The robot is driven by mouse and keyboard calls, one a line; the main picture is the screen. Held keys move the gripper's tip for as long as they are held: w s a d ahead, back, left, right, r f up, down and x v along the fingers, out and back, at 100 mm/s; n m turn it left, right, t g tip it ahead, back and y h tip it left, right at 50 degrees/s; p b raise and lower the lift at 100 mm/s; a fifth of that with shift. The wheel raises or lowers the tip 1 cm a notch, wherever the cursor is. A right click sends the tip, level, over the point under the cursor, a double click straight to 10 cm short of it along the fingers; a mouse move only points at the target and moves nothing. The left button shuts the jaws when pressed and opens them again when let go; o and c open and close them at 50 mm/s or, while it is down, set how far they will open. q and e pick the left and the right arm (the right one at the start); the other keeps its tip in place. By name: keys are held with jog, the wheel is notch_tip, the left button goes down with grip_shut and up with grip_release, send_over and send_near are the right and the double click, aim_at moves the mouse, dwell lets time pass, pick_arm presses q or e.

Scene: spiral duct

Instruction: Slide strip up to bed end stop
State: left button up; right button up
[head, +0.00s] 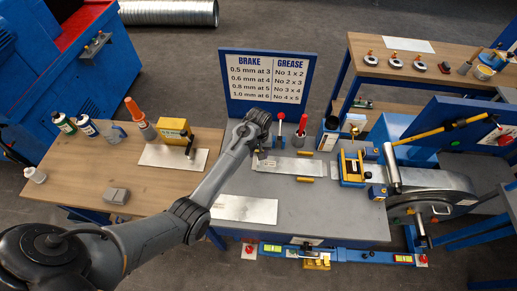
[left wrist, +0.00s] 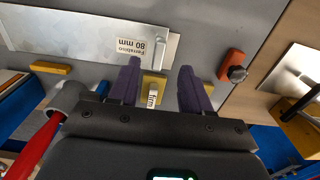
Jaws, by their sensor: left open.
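The metal strip (head: 288,165) lies flat on the grey bed (head: 340,215) in the head view. In the left wrist view the strip (left wrist: 80,35) carries a label reading 80 mm, and its end lies just beyond my fingertips. My left gripper (head: 263,154) is low over the strip's left end in the head view. Its purple fingers (left wrist: 158,72) are open, apart from each other. A small yellow block (left wrist: 153,86) marked 1 mm shows between them. An orange block with a knob (left wrist: 231,66) sits beside the strip's end; I cannot tell if it is the end stop. My right gripper is out of view.
Yellow guides (head: 305,179) flank the strip. A yellow-framed machine (head: 352,166) stands to its right. A red-topped lever (head: 281,117) and a black cup (head: 329,136) stand behind. Another metal sheet (head: 245,208) lies at the bed's front left. The front middle of the bed is clear.

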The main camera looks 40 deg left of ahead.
aim_at(259, 162)
pick_arm(q)
jog(key=shift+f+b, duration=0.3)
jog(key=shift+f, duration=3.3)
grip_shut()
jog(key=shift+a+r, duration=0.1)
jog(key=shift+s+a+p, duration=0.6)
jog(key=shift+a+p, duration=0.2)
jog(key=shift+s+a+p, duration=0.5)
jog(key=shift+a, duration=0.2)
jog(key=shift+s+a+p, duration=0.45)
jog(key=shift+a+p, duration=0.05)
jog(key=shift+a, duration=0.15)
jog(key=shift+s+a+p, duration=0.6)
jog(key=shift+s+a, duration=0.15)
jog(key=shift+a, duration=0.35)
